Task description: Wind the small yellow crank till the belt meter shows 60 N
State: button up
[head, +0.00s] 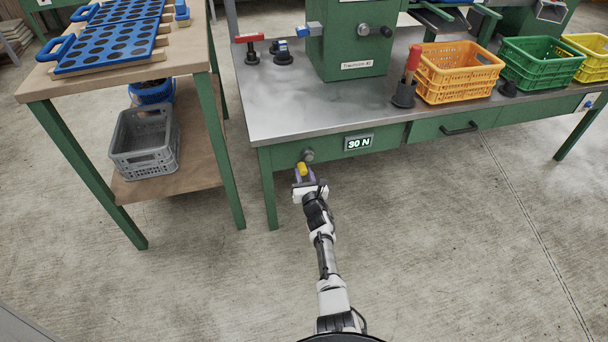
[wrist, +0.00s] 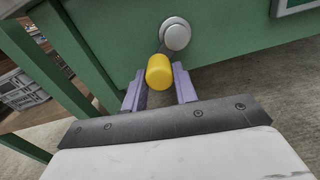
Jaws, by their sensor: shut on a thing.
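The small yellow crank (head: 302,169) is on the green front of the machine bench, below and left of the belt meter (head: 358,143), which reads 30 N. In the wrist view, its yellow knob (wrist: 159,72) stands in front of a round grey hub (wrist: 175,33), below and slightly left of it. My gripper (head: 304,177) is at the crank, with its purple fingers (wrist: 159,88) on either side of the knob, shut on it. The lower part of the crank between the fingers is partly hidden.
A green bench leg (head: 269,190) stands just left of my gripper. A drawer with a dark handle (head: 459,128) is right of the meter. A wooden shelf with a grey crate (head: 146,160) stands at left. The floor right of my arm is clear.

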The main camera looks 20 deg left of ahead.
aim_at(301, 167)
jog(key=shift+r, duration=0.1)
jog(key=r+m+p, duration=0.1)
jog(key=m, duration=0.2)
jog(key=r+m+p, duration=0.1)
jog(key=m, duration=0.2)
jog(key=a+r+m+p, duration=0.1)
jog(key=m, duration=0.3)
jog(key=shift+s+r, duration=0.2)
jog(key=shift+r, duration=0.15)
jog(key=r+m+p, duration=0.1)
jog(key=m, duration=0.2)
jog(key=d+r+m+p, duration=0.1)
jog(key=m+p, duration=0.1)
jog(key=m, duration=0.1)
jog(key=w+r+m+p, duration=0.1)
jog(key=m, duration=0.2)
jog(key=shift+w+d+m, duration=0.1)
jog(key=shift+d+m, duration=0.3)
jog(key=w+d+f+m, duration=0.1)
jog(key=d+m, duration=0.1)
jog(key=m, duration=0.7)
jog(key=w+d+f+m+b, duration=0.1)
jog(key=w+d+m, duration=0.1)
jog(key=m, duration=0.8)
jog(key=shift+w+d+f+y, duration=0.15)
jog(key=shift+d+y, duration=0.15)
jog(key=shift+d, duration=0.2)
jog(key=shift+m, duration=0.3)
